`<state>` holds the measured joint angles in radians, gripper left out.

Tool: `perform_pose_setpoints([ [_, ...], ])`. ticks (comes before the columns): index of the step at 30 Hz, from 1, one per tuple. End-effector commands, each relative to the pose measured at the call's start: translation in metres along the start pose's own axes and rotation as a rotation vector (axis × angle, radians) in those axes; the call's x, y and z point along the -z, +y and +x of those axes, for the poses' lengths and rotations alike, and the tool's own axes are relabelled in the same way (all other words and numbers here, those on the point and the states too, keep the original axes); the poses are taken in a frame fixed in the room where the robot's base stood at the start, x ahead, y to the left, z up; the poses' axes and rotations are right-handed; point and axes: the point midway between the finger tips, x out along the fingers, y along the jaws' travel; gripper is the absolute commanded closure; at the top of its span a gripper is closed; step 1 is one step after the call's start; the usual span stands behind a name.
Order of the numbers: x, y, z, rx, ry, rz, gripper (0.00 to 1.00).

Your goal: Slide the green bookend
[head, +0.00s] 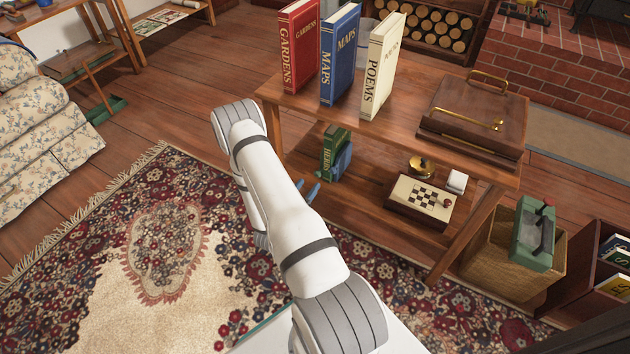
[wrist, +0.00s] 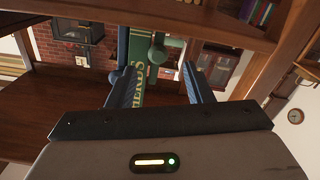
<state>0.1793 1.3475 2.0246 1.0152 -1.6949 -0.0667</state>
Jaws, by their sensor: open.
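No other green bookend can be made out there.
The tabletop (head: 405,115) above carries three upright books, GARDENS (head: 299,48), MAPS (head: 340,55) and POEMS (head: 382,68), and a wooden case (head: 474,110). A chessboard box (head: 420,204) sits on the lower shelf's right. Bare shelf lies between.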

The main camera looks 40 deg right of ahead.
Motion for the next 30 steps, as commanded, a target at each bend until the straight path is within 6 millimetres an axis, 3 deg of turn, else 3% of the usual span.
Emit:
perform_pose_setpoints([
  [7, -0.002, 0.0, 0.034, -0.001, 0.0, 0.002, 0.54],
  [18, 0.001, -0.001, 0.041, 0.003, 0.0, -0.001, 0.54],
  [30, 0.0, -0.001, 0.041, 0.004, 0.0, 0.0, 0.85],
])
